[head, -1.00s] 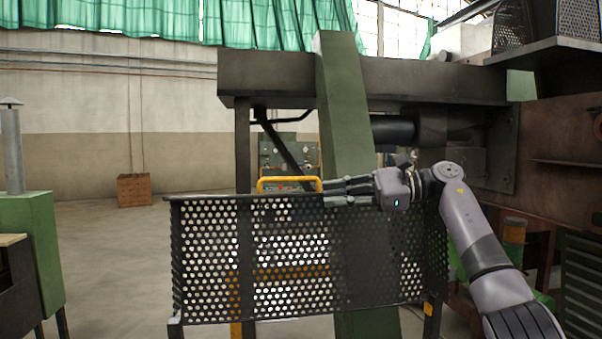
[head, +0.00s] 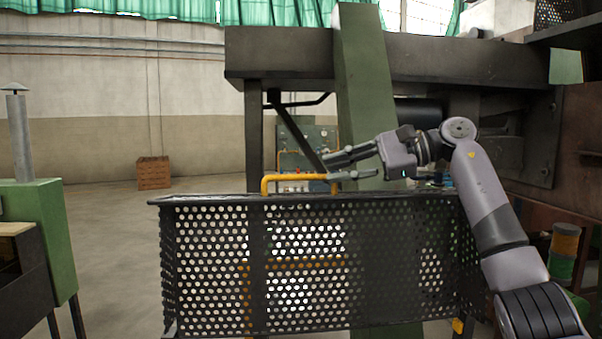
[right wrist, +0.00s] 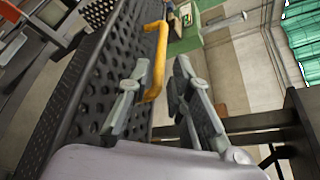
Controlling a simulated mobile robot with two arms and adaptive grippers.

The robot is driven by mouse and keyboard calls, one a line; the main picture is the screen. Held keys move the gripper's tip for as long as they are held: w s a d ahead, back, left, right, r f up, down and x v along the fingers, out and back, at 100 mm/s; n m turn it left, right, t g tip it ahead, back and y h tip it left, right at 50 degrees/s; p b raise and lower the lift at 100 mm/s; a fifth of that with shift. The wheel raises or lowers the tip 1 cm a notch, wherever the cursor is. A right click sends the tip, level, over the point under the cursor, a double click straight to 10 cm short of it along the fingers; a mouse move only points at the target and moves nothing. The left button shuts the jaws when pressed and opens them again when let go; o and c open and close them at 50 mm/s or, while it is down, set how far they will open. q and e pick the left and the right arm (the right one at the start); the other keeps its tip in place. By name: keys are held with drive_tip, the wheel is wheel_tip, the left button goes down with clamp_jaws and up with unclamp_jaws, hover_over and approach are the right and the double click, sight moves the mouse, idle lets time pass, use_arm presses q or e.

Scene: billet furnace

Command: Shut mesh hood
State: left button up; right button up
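The mesh hood (head: 210,262) is a dark perforated metal panel, standing upright across the middle of the head view. A yellow bar handle (head: 290,178) rises at its top edge. My right gripper (head: 327,169) is open and empty beside the handle's right end, just above the hood's top edge. In the right wrist view the yellow handle (right wrist: 157,50) shows between the two spread fingers, nearer the left one, and the hood's mesh (right wrist: 80,95) runs along the left. Whether a finger touches the handle I cannot tell. My left gripper is not in view.
A slanted green post (head: 362,80) and a dark overhead beam (head: 285,55) stand behind the hood. A green machine (head: 40,225) is at the left. A wooden crate (head: 153,172) sits by the far wall, with open floor before it.

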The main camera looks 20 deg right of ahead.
sight(301, 178)
drive_tip(key=p+x, duration=0.2)
drive_tip(key=x, duration=0.4)
drive_tip(key=shift+w+a, duration=0.15)
drive_tip(key=shift+w, duration=0.05)
drive_tip(key=shift+w+a+f, duration=0.2)
drive_tip(key=shift+w+a, duration=0.05)
drive_tip(key=shift+a, duration=0.35)
drive_tip(key=shift+w+f, duration=0.15)
clamp_jaws()
